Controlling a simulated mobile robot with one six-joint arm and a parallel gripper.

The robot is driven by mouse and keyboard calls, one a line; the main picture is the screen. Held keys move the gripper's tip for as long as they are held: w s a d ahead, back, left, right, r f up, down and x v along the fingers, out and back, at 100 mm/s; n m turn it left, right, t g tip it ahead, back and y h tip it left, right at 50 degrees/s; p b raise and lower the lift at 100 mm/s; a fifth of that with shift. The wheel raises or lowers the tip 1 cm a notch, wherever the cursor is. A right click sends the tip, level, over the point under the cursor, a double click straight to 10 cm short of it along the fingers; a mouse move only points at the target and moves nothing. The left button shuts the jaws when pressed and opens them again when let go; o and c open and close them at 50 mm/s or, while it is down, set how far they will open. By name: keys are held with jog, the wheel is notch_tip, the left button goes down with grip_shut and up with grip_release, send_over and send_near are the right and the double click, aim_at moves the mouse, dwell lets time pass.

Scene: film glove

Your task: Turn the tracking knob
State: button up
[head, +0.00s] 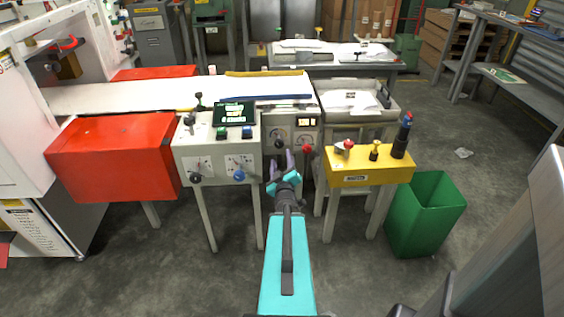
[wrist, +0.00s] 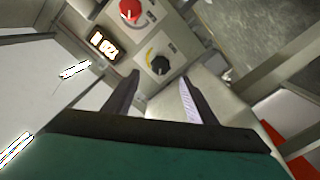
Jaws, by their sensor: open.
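A grey control panel (head: 293,128) carries a black knob (head: 279,143), a red knob (head: 306,148) and a small lit display (head: 306,122). In the wrist view the black knob (wrist: 160,65) sits by a yellow arc scale, and the red knob (wrist: 131,9) is at the top edge. The labels are too small to read, so I cannot tell which knob is tracking. My gripper (head: 280,162) is open and empty in front of the panel. In the wrist view its fingertips (wrist: 159,80) lie either side of and just below the black knob; I see no clear contact.
A red box (head: 115,155) is further left. A yellow box (head: 368,170) and green bin (head: 428,215) stand right.

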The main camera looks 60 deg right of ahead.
jog(key=shift+p+v, duration=1.3)
jog(key=shift+p, duration=0.3)
jog(key=shift+s, duration=0.1)
